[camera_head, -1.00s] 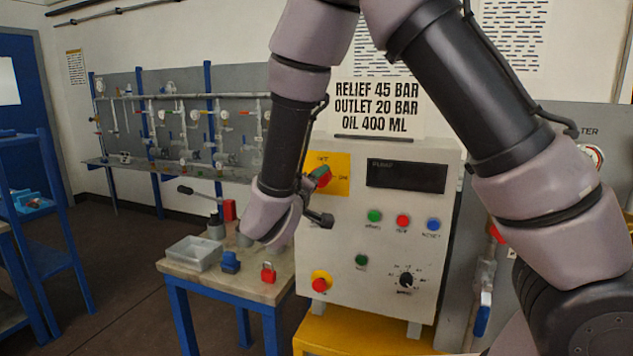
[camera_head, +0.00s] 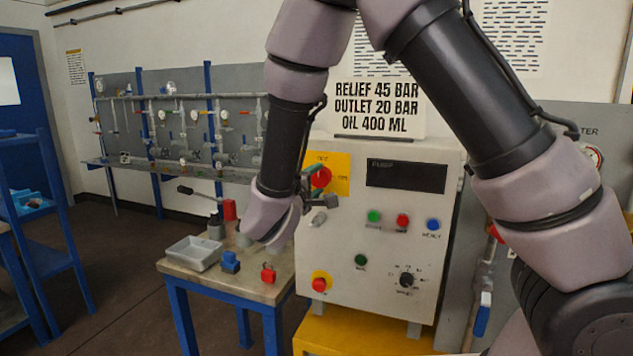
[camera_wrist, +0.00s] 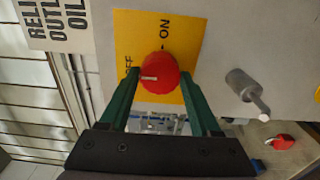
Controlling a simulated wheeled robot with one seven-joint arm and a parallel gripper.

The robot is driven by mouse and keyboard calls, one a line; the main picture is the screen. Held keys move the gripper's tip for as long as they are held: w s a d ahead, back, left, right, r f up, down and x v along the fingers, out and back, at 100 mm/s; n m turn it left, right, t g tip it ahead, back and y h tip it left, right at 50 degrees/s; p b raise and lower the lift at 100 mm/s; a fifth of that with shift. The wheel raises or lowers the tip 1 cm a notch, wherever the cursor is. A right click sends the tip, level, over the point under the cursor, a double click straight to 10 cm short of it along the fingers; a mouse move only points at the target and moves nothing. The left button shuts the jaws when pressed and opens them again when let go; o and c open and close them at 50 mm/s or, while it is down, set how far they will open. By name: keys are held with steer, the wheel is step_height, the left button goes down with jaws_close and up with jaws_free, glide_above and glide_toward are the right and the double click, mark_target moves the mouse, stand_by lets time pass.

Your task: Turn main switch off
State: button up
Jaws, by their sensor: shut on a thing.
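The main switch is a round red knob (camera_wrist: 159,73) on a yellow plate (camera_wrist: 178,22) marked OFF and ON. Its white pointer line lies toward the OFF mark in the wrist view. My gripper (camera_wrist: 159,78) has its green fingers on either side of the knob, shut on it. In the head view the knob (camera_head: 320,177) shows on the yellow plate (camera_head: 341,162) at the upper left of the control panel (camera_head: 385,255), with my gripper (camera_head: 315,173) at it. The fingers and wrist partly hide the plate there.
A grey metal peg with a crossbar (camera_wrist: 245,88) sticks out of the panel close to my right finger in the wrist view. Below the switch are several buttons and a black dial (camera_head: 406,280). A side table (camera_head: 215,279) with a grey tray (camera_head: 194,252) and a red padlock (camera_head: 268,273) stands left.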

steer(key=shift+a, duration=0.1)
steer(key=o, duration=1.4)
steer(key=v, duration=1)
steer(key=shift+s+a, duration=0.1)
steer(key=shift+s, duration=0.3)
